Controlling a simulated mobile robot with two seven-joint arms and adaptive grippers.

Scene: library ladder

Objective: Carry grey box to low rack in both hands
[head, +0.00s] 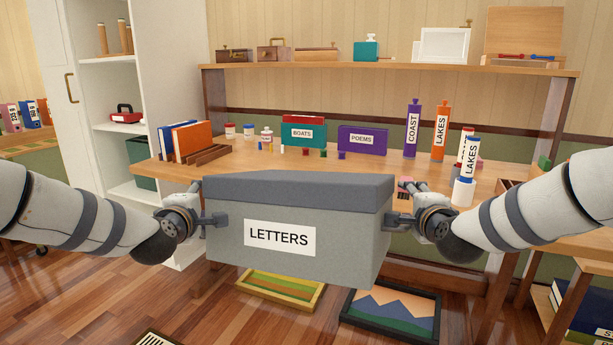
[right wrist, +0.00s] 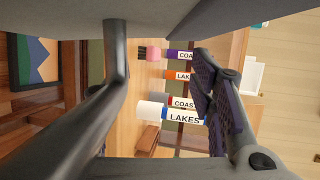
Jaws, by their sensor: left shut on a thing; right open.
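The grey box (head: 290,235), with a darker grey lid and a LETTERS label, is held up level in front of me in the head view. My left gripper (head: 208,219) is shut on the box's left side fitting. My right gripper (head: 397,221) is at the box's right side, open; its fingertips are partly hidden by the box. In the right wrist view the fingers of the right gripper (right wrist: 160,75) stand apart, with a grey surface across the top. I cannot tell for certain which piece of furniture is the low rack.
A wooden desk (head: 370,175) behind the box bears books and LAKES and COAST tubes. Framed pictures (head: 392,312) lie on the floor below the box. A low wooden unit (head: 548,318) with dark books stands at lower right. A white cabinet (head: 170,110) stands at left.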

